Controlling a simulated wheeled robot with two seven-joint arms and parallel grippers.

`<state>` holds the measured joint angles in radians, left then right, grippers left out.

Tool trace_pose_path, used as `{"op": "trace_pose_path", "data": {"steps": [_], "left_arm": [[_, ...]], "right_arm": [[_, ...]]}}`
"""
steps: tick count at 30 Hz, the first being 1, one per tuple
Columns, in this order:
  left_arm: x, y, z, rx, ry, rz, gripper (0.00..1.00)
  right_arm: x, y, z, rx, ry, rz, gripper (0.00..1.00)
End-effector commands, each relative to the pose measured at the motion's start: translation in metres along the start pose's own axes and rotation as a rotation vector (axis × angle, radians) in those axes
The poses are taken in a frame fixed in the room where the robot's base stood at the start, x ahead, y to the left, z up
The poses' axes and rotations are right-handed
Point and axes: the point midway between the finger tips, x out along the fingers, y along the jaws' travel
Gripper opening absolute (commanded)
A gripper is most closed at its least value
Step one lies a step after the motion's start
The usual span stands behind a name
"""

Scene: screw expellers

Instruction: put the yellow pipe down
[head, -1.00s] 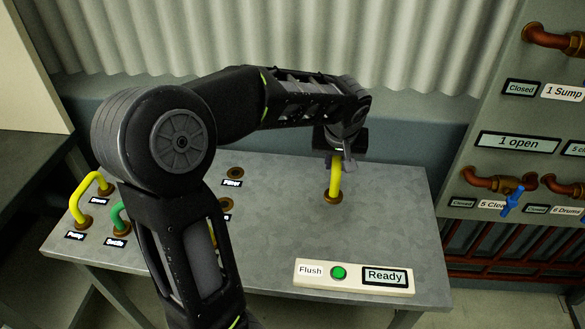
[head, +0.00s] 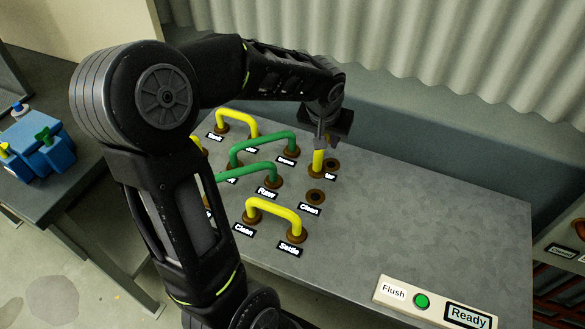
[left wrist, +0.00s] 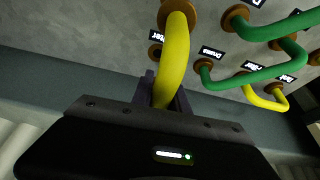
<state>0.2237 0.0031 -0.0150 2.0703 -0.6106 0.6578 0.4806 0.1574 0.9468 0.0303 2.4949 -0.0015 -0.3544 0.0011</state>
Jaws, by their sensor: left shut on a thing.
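My left gripper (head: 322,137) is shut on a yellow pipe (head: 318,161), over the back of the grey bench. The pipe hangs below the jaws, beside a brown socket ring (head: 331,165). In the left wrist view the same yellow pipe (left wrist: 174,62) rises from the jaws to a brown flange (left wrist: 178,13). A socket ring (left wrist: 155,51) there is partly covered by the pipe. I cannot tell whether the pipe's end touches the bench. Another empty socket ring (head: 315,196) lies in front of it, by a "Clean" label. My right gripper is out of view.
Green pipes (head: 262,141) (head: 247,171) and yellow pipes (head: 273,209) (head: 238,116) stand on the bench left of the held pipe. The right part of the bench top (head: 430,220) is clear, up to the Flush panel (head: 437,301). A blue device (head: 38,142) sits on another table at left.

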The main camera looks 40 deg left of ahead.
Motion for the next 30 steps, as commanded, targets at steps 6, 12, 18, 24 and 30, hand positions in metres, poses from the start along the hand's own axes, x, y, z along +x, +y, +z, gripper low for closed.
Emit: {"op": "trace_pose_path", "data": {"steps": [6,12,18,24,30], "left_arm": [[0.000,0.002,-0.002,0.035,0.001,0.015,0.00],[0.000,0.001,-0.003,0.035,0.001,0.015,0.00],[0.011,0.001,0.003,0.036,-0.002,0.013,0.00],[0.045,0.001,0.017,0.036,-0.004,0.014,0.00],[0.058,0.001,0.021,0.034,0.001,0.013,0.00]], "right_arm": [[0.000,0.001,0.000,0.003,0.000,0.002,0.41],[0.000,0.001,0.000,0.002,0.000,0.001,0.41],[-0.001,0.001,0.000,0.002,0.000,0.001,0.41],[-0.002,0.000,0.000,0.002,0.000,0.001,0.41],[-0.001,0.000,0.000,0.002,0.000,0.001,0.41]]}}
